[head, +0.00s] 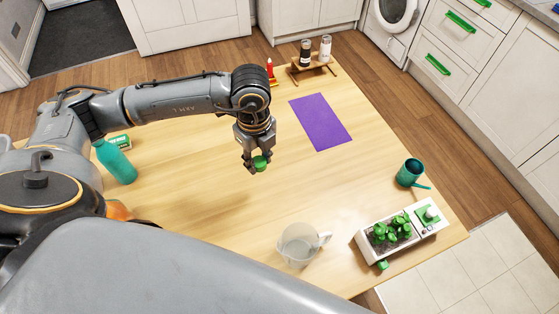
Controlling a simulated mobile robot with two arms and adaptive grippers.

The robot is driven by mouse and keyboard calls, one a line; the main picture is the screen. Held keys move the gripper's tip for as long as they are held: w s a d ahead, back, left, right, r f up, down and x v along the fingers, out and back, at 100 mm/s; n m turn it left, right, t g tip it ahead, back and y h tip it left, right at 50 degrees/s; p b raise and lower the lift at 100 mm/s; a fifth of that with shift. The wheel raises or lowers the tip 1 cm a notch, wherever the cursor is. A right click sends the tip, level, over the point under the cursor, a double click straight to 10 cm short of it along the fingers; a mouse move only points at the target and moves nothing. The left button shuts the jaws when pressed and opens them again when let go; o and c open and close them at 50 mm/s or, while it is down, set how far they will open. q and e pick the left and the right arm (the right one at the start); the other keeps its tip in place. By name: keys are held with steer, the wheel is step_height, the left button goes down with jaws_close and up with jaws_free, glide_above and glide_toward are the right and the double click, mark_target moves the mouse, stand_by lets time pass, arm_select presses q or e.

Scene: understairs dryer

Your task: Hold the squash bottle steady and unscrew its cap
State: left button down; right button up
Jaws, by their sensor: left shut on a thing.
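My left gripper (254,164) reaches in from the left and hangs over the middle of the table, pointing down. It is shut on a small round green cap (261,163). A teal bottle (117,163) stands at the left of the table, partly behind my arm, well apart from this gripper. An orange thing (118,210) shows only in part beside my arm at the lower left. I cannot tell for sure which of the two is the squash bottle. My right gripper is not in view.
A purple mat (320,122) lies right of the gripper. A small wooden rack (313,67) with two jars stands at the far edge. A clear jug (298,244), a white planter (391,233) and a teal mug (409,173) stand near and right. The middle of the table (215,195) is clear.

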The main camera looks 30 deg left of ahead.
arm_select(q)
steer(key=shift+a+f+n, duration=0.1)
steer(key=shift+f+n, duration=0.1)
steer(key=shift+n, duration=0.3)
steer(key=shift+w+f, duration=0.15)
steer(key=b, duration=0.6)
glide_toward(276, 153)
steer(key=s+r, duration=0.1)
steer(key=s, duration=0.3)
steer(key=shift+n, duration=0.3)
steer(key=w+f+b, duration=0.1)
steer(key=b, duration=0.1)
steer(key=w+f+b, duration=0.1)
steer(key=f, duration=0.1)
steer(key=shift+w+f+b, duration=0.2)
steer(key=shift+w+b, duration=0.05)
steer(key=shift+b, duration=0.1)
steer(key=shift+w+f, duration=0.25)
steer(key=shift+w, duration=0.1)
steer(key=f+b, duration=0.4)
steer(key=shift+w, duration=0.4)
steer(key=shift+r, duration=0.1)
steer(key=c, duration=1)
jaws_free()
steer(key=shift+o, duration=0.2)
